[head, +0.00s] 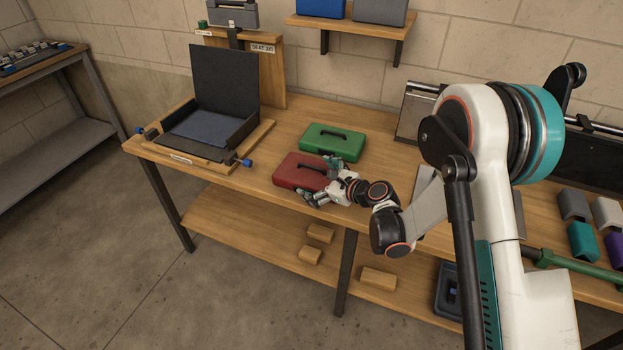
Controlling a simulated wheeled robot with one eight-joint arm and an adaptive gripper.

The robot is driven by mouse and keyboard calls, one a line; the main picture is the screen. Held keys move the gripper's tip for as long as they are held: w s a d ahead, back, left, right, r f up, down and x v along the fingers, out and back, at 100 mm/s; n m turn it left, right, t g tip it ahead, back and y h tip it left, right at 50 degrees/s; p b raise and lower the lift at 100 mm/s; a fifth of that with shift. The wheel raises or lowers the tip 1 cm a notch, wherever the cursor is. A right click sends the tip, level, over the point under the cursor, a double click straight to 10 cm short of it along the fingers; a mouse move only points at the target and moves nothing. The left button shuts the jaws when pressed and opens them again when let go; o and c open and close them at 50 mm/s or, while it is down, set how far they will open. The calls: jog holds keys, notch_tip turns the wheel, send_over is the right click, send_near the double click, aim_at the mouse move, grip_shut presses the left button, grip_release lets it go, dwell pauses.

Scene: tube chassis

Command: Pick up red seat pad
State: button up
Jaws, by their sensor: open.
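The red seat pad (293,173) lies flat on the wooden bench, a box-like block with a dark handle on top. My gripper (321,181) is at the pad's right end, over or beside it; I cannot tell whether it touches. The gripper hides part of the pad's right side. A similar green pad (333,141) with a dark handle lies just behind the red one.
A dark seat fixture (225,75) with an upright back and wooden base stands left on the bench (240,178). A wall shelf (352,24) holds a blue and a grey block. Several coloured blocks and a green tube (565,260) lie right. Wooden blocks (378,278) lie on the lower shelf.

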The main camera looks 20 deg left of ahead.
jog(key=shift+x, duration=1.15)
jog(key=c, duration=1.2)
jog(key=shift+r, duration=0.1)
